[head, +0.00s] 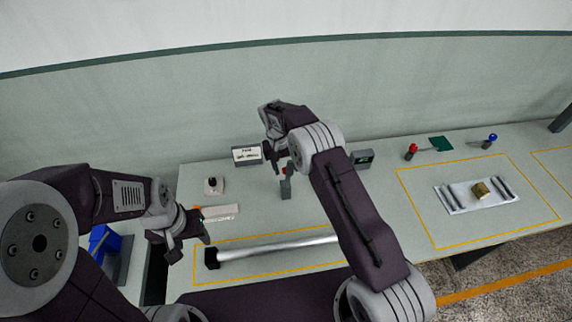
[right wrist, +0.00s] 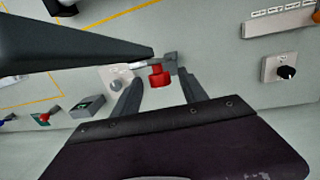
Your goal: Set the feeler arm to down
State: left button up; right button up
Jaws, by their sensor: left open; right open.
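A small grey post (head: 286,188) with a red part (head: 284,170) stands on the bench in the head view, just below my right gripper (head: 276,160). In the right wrist view the red part (right wrist: 160,76) sits beside a grey block, between the two fingers of my right gripper (right wrist: 157,82), which is open. A long dark bar (right wrist: 70,50) reaches in from the left edge of that view to near the red part; I cannot tell whether it is the feeler arm. My left gripper (head: 190,232) is open and empty, over the bench at the left.
A silver roller (head: 280,243) with a black end lies in a yellow outline. A tray (head: 455,197) is at right. My right arm hides part of the bench.

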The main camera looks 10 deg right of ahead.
jog(key=shift+f, duration=0.15)
jog(key=shift+s, duration=0.1)
jog(key=c, duration=0.5)
grip_shut()
dwell(0.8)
